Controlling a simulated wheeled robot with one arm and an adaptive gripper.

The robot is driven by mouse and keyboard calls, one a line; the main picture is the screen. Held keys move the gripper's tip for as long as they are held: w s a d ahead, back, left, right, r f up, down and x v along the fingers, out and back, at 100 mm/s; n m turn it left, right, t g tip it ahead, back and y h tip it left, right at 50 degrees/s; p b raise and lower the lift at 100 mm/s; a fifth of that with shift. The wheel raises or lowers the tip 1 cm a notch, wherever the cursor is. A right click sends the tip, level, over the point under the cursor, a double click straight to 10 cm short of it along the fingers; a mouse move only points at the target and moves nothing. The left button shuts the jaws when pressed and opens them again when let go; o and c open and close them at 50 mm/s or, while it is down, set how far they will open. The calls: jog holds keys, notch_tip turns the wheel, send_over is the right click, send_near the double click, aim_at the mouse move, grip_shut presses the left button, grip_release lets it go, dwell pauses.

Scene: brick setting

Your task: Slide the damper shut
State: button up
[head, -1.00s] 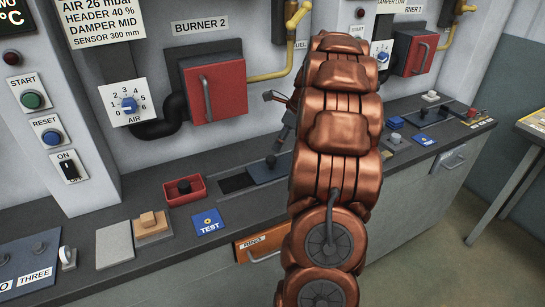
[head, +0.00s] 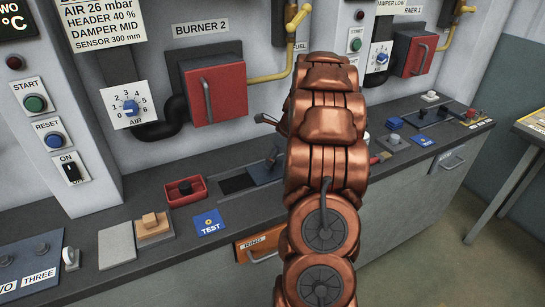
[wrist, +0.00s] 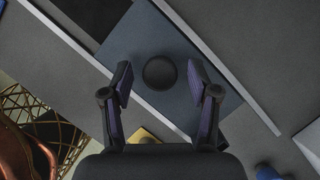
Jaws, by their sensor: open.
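The damper is a flat blue-grey plate (head: 262,172) with a round black knob, lying between two pale rails on the counter. In the head view a dark opening (head: 236,184) shows at the plate's left end. In the wrist view the plate (wrist: 140,38) and the knob (wrist: 160,72) are seen from above, with part of the dark opening (wrist: 92,14) at the upper left. My gripper (wrist: 160,80) is open, its two fingers on either side of the knob in this view. I cannot tell whether they touch it. The arm hides most of the gripper in the head view.
A red tray (head: 185,192) with a black knob, a blue TEST plate (head: 209,223) and a wooden block (head: 152,226) lie left of the damper. Behind are the red burner door (head: 216,92) and a yellow pipe (head: 268,77). More counter fittings (head: 395,140) lie to the right.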

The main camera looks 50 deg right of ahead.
grip_shut()
dwell(0.3)
jog(key=shift+a, duration=0.1)
